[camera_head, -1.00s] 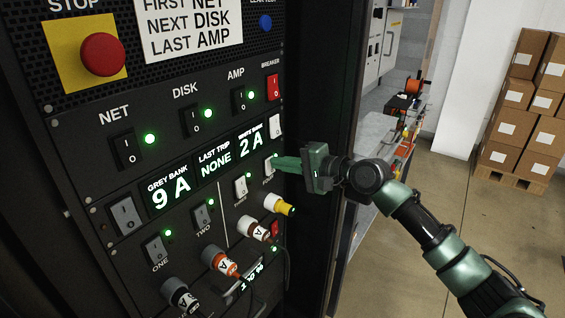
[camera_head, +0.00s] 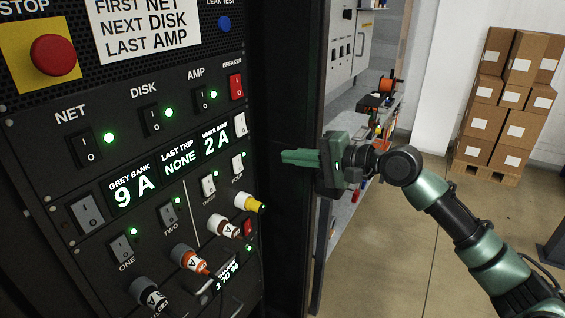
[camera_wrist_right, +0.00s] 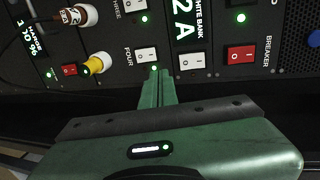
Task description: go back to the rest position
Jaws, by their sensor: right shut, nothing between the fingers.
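My right gripper (camera_head: 290,157) is shut and empty, in front of the right edge of the rack panel (camera_head: 72,178) in the head view. Its green fingers point left, a gap away from the white FOUR switch (camera_head: 237,164). In the right wrist view the shut fingers (camera_wrist_right: 157,84) appear just below the FOUR switch (camera_wrist_right: 146,55). The displays read grey bank (camera_head: 133,191) 9 A, last trip NONE and white bank 2 A. My left gripper is not in view.
A red emergency stop (camera_head: 53,55) and red breaker switch (camera_head: 236,87) sit on the panel. Several plugs with cables stick out low, including a yellow one (camera_head: 248,203). A workbench and cabinet (camera_head: 350,45) stand behind. Stacked boxes (camera_head: 506,95) stand at right; the floor between is clear.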

